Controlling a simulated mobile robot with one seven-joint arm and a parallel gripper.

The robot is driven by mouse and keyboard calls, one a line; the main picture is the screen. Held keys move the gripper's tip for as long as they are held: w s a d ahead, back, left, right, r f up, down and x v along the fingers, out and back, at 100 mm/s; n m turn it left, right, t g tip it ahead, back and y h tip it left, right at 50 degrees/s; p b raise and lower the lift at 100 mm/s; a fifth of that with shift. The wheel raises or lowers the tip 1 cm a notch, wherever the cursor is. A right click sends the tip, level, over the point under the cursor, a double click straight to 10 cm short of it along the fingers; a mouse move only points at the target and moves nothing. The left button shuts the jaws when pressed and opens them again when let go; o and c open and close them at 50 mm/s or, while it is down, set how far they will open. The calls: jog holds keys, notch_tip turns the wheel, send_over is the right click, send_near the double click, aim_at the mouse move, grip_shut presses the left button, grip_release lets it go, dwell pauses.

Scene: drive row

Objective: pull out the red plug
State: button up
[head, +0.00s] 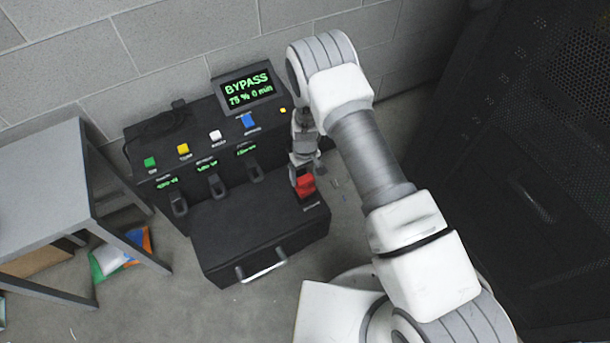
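The red plug (306,187) sits at the right end of the black unit (262,225), on its upper front part. My gripper (303,172) is directly above and behind the red plug, its fingers pointing down at it. The fingers are small and partly hidden, so I cannot tell whether they are closed on the plug or only close to it. The plug's lower end and its socket are hard to make out.
A display (248,88) reads BYPASS, 75 % 0 min. Green, yellow, white and blue buttons line the unit's top; several black handles sit below. A grey table (40,185) stands left, a dark perforated cabinet (540,170) right. A silver handle (262,270) is at the front.

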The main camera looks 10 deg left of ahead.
aim_at(305, 178)
jog(key=shift+o, duration=0.7)
notch_tip(305, 178, up, 17)
jog(key=p, duration=0.5)
jog(key=shift+r+p, duration=0.15)
jog(key=shift+p, duration=0.2)
